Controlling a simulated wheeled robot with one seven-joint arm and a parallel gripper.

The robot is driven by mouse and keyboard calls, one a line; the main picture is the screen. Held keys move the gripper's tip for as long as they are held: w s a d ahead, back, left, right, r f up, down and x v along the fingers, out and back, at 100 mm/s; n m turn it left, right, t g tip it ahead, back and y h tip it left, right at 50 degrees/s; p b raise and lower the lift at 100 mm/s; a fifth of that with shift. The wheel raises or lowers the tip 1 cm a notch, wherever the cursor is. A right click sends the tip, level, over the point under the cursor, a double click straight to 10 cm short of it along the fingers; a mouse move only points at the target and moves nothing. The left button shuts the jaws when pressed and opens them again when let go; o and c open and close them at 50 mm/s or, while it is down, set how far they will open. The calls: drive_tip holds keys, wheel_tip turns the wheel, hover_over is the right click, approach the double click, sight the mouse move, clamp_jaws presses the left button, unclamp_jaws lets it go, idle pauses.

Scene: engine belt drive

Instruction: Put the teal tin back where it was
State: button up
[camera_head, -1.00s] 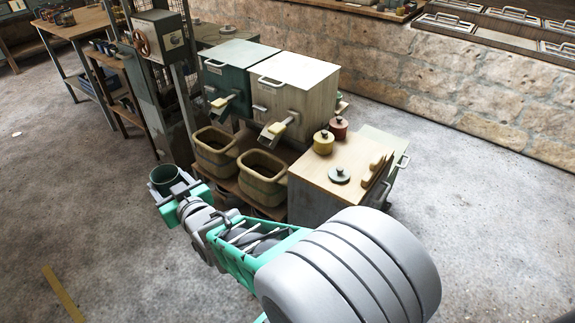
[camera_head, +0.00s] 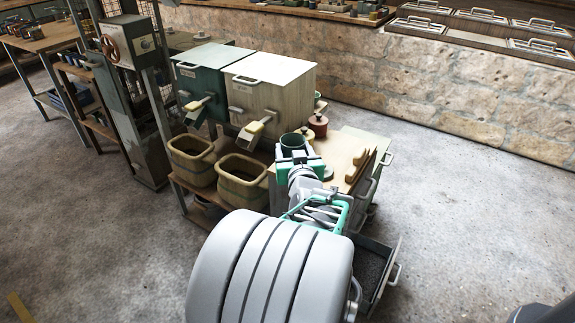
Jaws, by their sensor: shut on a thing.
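The teal tin (camera_head: 293,142) is open at the top and looks upright. My gripper (camera_head: 292,156) is shut on it, over the left part of the wooden cabinet top (camera_head: 343,147). I cannot tell whether the tin's base touches the top; my gripper and arm hide it. A red lidded tin (camera_head: 318,126) stands just behind and to the right. A yellow tin (camera_head: 306,134) shows only in part behind the teal tin. A dark teal lid (camera_head: 328,173) shows partly beside my arm.
A wooden block with notches (camera_head: 358,165) lies along the top's right side. Two bins with spouts (camera_head: 268,85) and two tubs (camera_head: 243,178) stand to the left. An open drawer (camera_head: 374,268) with dark contents juts out at front right.

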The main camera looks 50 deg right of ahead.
drive_tip(key=w+d+f+b, duration=0.1)
drive_tip(key=w+d+f, duration=0.3)
drive_tip(key=f, duration=0.1)
drive_tip(key=w+d+f+b, duration=0.1)
drive_tip(key=w+d+f, duration=0.1)
drive_tip(key=shift+w+f+b, duration=0.15)
drive_tip(key=shift+b, duration=0.15)
drive_tip(key=shift+w+d+f+b, duration=0.15)
drive_tip(key=shift+f+b, duration=0.25)
drive_tip(key=shift+f, duration=0.5)
drive_tip(key=shift+w+d+f+b, duration=0.1)
drive_tip(key=shift+f+b, duration=0.25)
drive_tip(key=shift+f, duration=0.55)
drive_tip(key=shift+f, duration=0.15)
drive_tip(key=o, duration=1.7)
drive_tip(key=shift+a, duration=0.1)
drive_tip(key=shift+c, duration=0.2)
